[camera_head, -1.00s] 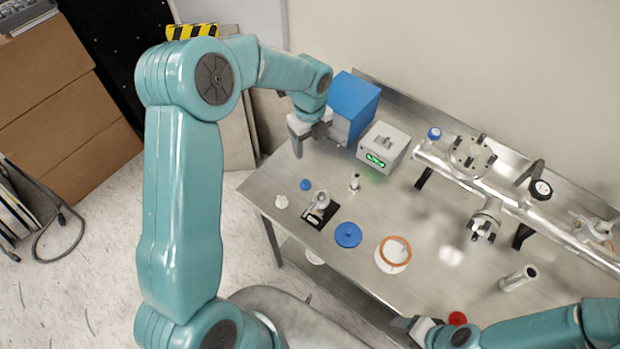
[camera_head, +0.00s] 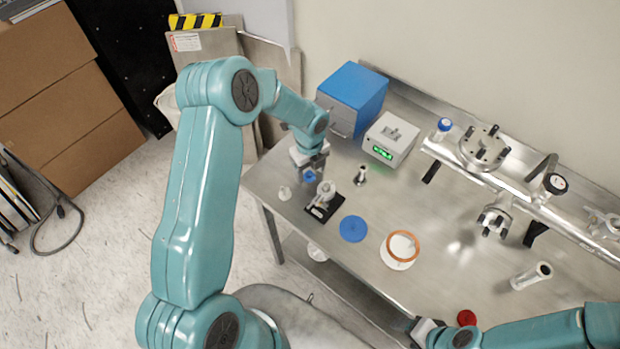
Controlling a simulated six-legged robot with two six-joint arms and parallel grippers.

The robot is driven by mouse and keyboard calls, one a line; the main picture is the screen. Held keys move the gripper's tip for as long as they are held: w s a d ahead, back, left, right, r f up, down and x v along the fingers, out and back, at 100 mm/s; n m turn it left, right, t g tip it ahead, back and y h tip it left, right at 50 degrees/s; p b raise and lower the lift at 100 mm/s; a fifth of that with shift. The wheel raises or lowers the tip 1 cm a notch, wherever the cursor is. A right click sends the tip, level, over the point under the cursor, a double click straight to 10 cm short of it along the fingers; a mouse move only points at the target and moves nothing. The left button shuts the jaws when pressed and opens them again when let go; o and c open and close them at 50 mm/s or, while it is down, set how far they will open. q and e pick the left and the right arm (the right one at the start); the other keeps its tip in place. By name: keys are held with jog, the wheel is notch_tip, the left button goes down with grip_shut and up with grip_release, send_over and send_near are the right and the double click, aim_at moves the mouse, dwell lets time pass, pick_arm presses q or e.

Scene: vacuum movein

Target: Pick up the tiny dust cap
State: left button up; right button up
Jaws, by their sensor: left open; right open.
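A small blue cap (camera_head: 309,177), which looks like the tiny dust cap, lies near the left end of the steel table (camera_head: 410,215). My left gripper (camera_head: 310,169) points down right at it, open, with its fingers around or just above the cap. I cannot tell whether they touch it. My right gripper (camera_head: 412,325) is open and empty at the table's front edge, beside a red cap (camera_head: 466,317).
A white cap (camera_head: 284,193), a metal fitting on a black plate (camera_head: 324,204) and a small metal fitting (camera_head: 360,177) stand close by. A larger blue disc (camera_head: 353,229) and a white flange with an orange ring (camera_head: 400,262) lie nearer the front. A blue box (camera_head: 352,98) and a grey readout box (camera_head: 390,135) stand behind.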

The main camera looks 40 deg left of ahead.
pick_arm(q)
jog(key=shift+s+a+f, duration=0.1)
jog(key=shift+s+f, duration=0.05)
jog(key=c, duration=1.1)
grip_shut()
